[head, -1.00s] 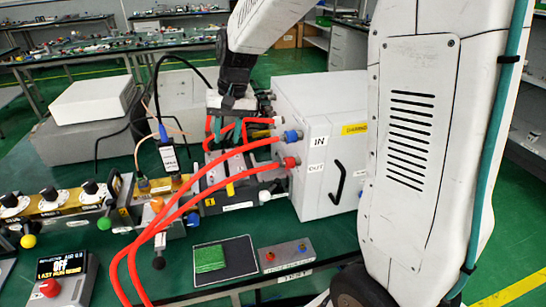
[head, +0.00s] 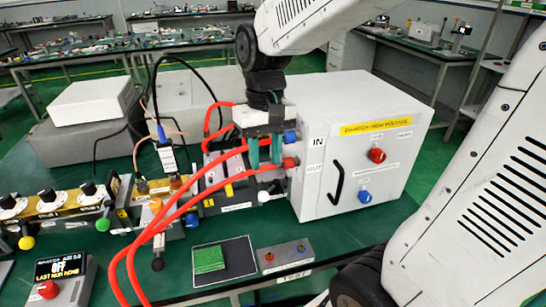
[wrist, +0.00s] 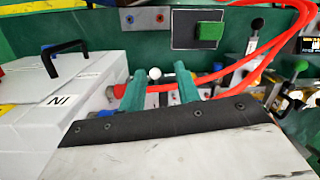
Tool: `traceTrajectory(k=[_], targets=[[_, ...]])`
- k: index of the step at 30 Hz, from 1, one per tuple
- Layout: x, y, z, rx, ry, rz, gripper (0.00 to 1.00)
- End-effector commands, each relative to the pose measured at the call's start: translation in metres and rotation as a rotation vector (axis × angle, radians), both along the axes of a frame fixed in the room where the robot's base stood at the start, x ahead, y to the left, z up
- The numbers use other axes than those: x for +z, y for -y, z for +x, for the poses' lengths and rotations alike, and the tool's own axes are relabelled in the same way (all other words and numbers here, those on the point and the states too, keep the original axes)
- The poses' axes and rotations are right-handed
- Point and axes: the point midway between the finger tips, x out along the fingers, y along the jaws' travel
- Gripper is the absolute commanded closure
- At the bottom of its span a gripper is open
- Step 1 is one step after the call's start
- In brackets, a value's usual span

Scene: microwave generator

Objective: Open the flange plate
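My gripper (head: 265,157) points down just left of the white cabinet, above the hose end of the waveguide assembly (head: 208,205). Its two teal fingers are apart, with nothing seen held; they are also apart in the wrist view (wrist: 160,88). A white-knobbed lever (head: 264,197) is at the assembly's front right, below the fingers. In the wrist view the white knob (wrist: 154,73) shows between and beyond the fingertips. The flange plate cannot be told apart for certain; the assembly's cabinet end is partly hidden by gripper and hoses.
The white cabinet (head: 375,120) with a black door handle (head: 337,183) stands close right of my gripper. Red hoses (head: 190,207) loop across the assembly to the cabinet ports. A button box (head: 285,256) and a dark mat with a green pad (head: 209,259) lie in front.

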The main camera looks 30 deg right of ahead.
Motion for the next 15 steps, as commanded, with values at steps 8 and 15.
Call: traceTrajectory(k=[8, 15], targets=[[0.005, 0.001, -0.023, 0.017, 0.018, -0.015, 0.67], [0.006, 0.000, -0.025, 0.019, 0.020, -0.016, 0.67]])
